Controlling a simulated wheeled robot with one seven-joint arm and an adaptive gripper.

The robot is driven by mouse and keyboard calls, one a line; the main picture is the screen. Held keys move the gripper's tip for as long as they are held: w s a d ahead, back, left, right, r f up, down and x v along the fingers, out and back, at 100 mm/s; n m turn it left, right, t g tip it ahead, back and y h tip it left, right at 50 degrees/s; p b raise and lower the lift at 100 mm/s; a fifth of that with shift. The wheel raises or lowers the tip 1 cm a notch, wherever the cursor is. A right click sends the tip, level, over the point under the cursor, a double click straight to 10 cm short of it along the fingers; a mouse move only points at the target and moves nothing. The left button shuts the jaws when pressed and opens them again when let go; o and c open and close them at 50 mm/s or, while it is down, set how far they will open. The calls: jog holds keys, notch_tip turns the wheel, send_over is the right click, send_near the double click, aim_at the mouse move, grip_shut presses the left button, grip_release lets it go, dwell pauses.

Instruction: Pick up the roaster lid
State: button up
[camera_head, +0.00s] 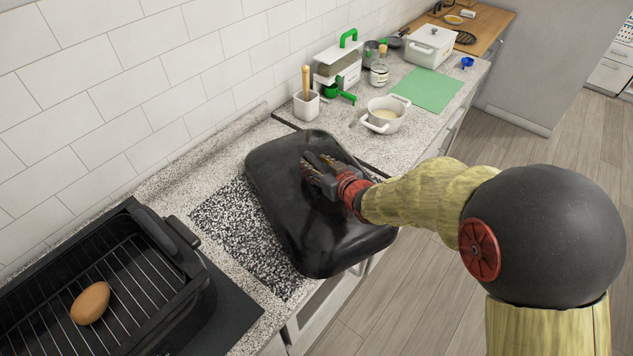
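The roaster lid (290,235) is a large, dark, glossy, rounded rectangle over the counter in the middle of the head view. Its right corner reaches past the counter's front edge. I cannot tell whether it rests on the counter or is raised. My gripper (315,167) is at the upper middle of the lid, with its fingers at or just above the lid's top. The fingers' grip and any lid handle there are hard to make out. The open black roaster (190,310) stands at the lower left, with a wire rack and a brown egg (90,303) inside.
A dark speckled slab (232,235) lies partly under the lid. Behind the lid stand a white utensil cup (306,105), a white pot (384,115), a white and green machine (338,65) and a jar (379,75). A white lidded box (430,47) is near a green mat (428,90).

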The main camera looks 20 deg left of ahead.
jog(key=shift+c, duration=0.3)
grip_shut()
dwell(0.9)
jog(key=shift+w+r, duration=0.1)
jog(key=shift+r, duration=0.15)
